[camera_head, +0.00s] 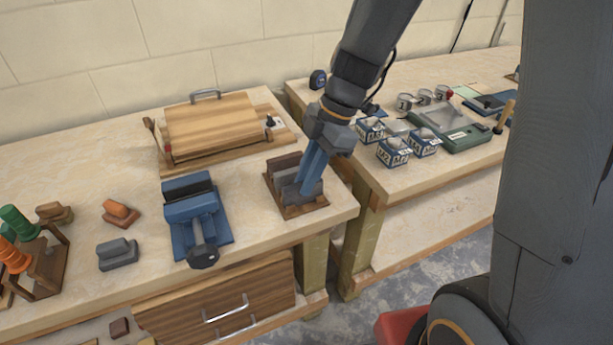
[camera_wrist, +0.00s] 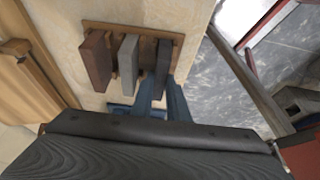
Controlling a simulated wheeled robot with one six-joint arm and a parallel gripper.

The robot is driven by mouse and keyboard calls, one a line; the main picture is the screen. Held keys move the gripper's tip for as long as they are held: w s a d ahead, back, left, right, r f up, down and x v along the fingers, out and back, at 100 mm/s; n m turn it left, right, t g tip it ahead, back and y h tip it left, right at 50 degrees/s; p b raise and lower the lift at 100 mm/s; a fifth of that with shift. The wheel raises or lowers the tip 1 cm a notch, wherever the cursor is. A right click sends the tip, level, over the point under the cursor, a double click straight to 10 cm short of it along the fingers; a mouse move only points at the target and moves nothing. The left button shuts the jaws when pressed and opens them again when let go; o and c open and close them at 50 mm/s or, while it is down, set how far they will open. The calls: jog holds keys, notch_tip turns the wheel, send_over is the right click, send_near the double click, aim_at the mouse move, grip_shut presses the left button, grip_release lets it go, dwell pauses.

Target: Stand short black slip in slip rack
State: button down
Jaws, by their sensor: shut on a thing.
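The slip rack (camera_head: 309,212) is a small wooden stand near the front right corner of the left bench; it also shows in the wrist view (camera_wrist: 112,27). In the wrist view, a brown slip (camera_wrist: 96,62) and a grey slip (camera_wrist: 128,62) stand upright in it. The short black slip (camera_wrist: 163,62) is upright at the rack's right end in the wrist view. My gripper (camera_head: 308,186) points down at the rack, its blue fingers (camera_wrist: 160,88) shut on the black slip. The slip's lower edge is hidden, so I cannot tell whether it is fully seated.
A blue vise (camera_head: 197,215) stands left of the rack, with a grey block (camera_head: 118,254) and an orange block (camera_head: 121,212) further left. A wooden press-like board (camera_head: 212,125) lies behind. Labelled tubs (camera_head: 393,152) stand on the right bench, beyond a gap.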

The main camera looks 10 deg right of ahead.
jog(key=c, duration=1.2)
grip_release()
jog(key=shift+o, duration=0.2)
jog(key=shift+r, duration=0.1)
jog(key=shift+r+p, duration=2.05)
jog(key=shift+r, duration=1.4)
jog(key=s+d+f+m+t+h, duration=0.1)
jog(key=s+d+m, duration=0.3)
jog(key=m, duration=0.6)
jog(key=s+d+f+m+t+h, duration=0.1)
jog(key=s+d+m+h, duration=0.2)
jog(key=d+m, duration=0.4)
jog(key=s+m, duration=0.1)
jog(key=m, duration=0.3)
jog(key=shift+d+f, duration=0.4)
